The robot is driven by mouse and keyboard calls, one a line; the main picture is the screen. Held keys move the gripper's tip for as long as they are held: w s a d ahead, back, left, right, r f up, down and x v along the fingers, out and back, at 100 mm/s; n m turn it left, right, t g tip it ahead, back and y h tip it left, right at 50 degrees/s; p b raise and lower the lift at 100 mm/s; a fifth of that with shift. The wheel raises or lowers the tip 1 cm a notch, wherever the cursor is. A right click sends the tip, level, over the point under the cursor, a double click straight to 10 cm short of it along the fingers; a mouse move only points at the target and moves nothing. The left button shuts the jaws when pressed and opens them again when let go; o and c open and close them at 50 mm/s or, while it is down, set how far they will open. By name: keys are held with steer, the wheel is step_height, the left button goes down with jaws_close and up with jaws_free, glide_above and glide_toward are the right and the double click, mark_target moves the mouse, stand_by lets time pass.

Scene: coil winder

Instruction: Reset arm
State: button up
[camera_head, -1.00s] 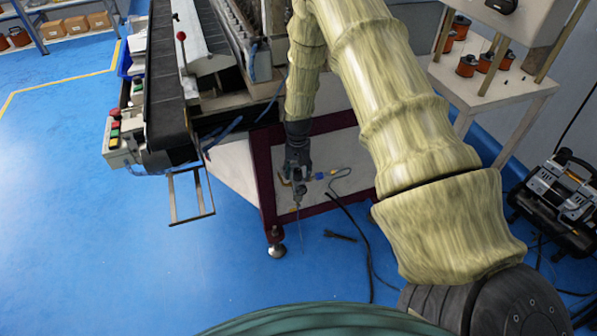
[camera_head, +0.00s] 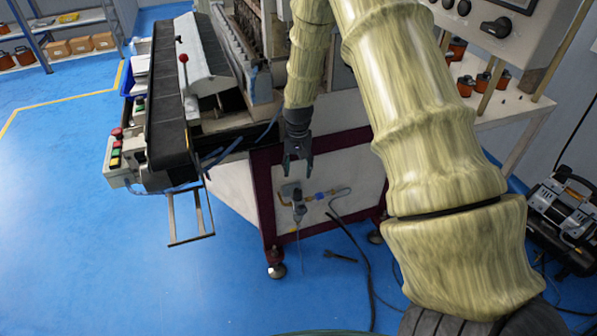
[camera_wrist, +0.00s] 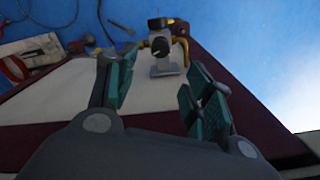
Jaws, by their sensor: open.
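My gripper (camera_head: 298,168) is open and empty, pointing down in front of the coil winder's pale side panel (camera_head: 235,188). Its two fingers with green pads show in the wrist view (camera_wrist: 160,92), spread apart. Below the fingertips in the head view is a small air fitting (camera_head: 298,200) with brass parts and a thin rod hanging down. The fitting also shows in the wrist view (camera_wrist: 163,45), beyond the fingertips and apart from them. My arm crosses the right half of the head view and hides part of the machine.
The coil winder's dark belt (camera_head: 168,120) and red-knobbed lever (camera_head: 184,62) are at left. A small wire frame (camera_head: 192,212) juts out below. A compressor (camera_head: 568,205) stands at right, and hoses lie on the blue floor. The floor at left is clear.

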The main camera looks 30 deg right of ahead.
stand_by(0.5)
steer(key=s+a+f+n, duration=0.2)
steer(key=s+a+f, duration=0.4)
steer(key=s+f, duration=0.25)
steer(key=s+a+f+n, duration=0.2)
steer(key=s+a+f, duration=0.4)
steer(key=s, duration=0.4)
steer(key=s+a+f+n, duration=0.1)
steer(key=s+a, duration=0.1)
steer(key=s, duration=0.5)
steer(key=s+a+f+n+p, duration=0.1)
steer(key=s+a, duration=0.2)
steer(key=s, duration=0.4)
steer(key=s+a+f+n, duration=0.1)
steer(key=s+a, duration=0.2)
steer(key=s, duration=0.4)
steer(key=shift+a, duration=0.1)
